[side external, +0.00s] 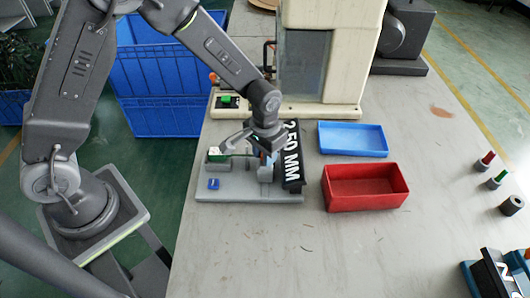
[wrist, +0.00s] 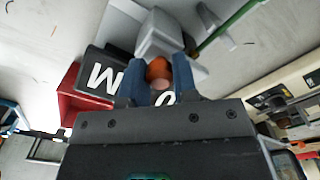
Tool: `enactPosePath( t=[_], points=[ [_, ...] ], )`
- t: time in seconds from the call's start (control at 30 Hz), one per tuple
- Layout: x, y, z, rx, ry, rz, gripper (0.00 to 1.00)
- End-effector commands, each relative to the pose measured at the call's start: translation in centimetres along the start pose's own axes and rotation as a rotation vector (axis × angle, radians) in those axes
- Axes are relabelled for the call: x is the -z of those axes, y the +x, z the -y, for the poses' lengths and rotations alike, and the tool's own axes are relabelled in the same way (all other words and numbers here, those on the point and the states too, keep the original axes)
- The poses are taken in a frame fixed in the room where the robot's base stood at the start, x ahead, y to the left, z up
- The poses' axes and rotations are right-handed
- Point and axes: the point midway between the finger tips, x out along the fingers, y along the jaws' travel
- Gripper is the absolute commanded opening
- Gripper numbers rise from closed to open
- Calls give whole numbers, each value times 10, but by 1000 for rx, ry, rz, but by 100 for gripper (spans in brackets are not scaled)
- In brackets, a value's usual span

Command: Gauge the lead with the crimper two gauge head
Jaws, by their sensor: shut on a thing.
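My gripper (side external: 265,157) is low over a grey fixture (side external: 235,188) on the bench. In the wrist view its two blue fingers (wrist: 160,82) are closed on an orange-brown round part (wrist: 159,70), in front of a light grey block (wrist: 158,38) of the fixture. I cannot tell whether this part is the lead's end or a gauge head. A thin green rod or lead (wrist: 232,24) runs off the fixture to the upper right of the wrist view. No gauge head is clearly identifiable.
A blue tray (side external: 353,152) and a red bin (side external: 366,205) are further right. A cream machine (side external: 362,58) stands behind. Red (side external: 486,160) and green (side external: 498,178) topped pegs stand far right.

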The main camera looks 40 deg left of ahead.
Motion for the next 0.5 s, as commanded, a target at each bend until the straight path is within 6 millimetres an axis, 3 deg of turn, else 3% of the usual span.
enactPosePath(
  t=[0.3, 0.5],
  points=[
    [-1, 0, -2, 0, 1, -1, 0],
    [-24, -1, -26, 0, 4, 0, 0]
  ],
)
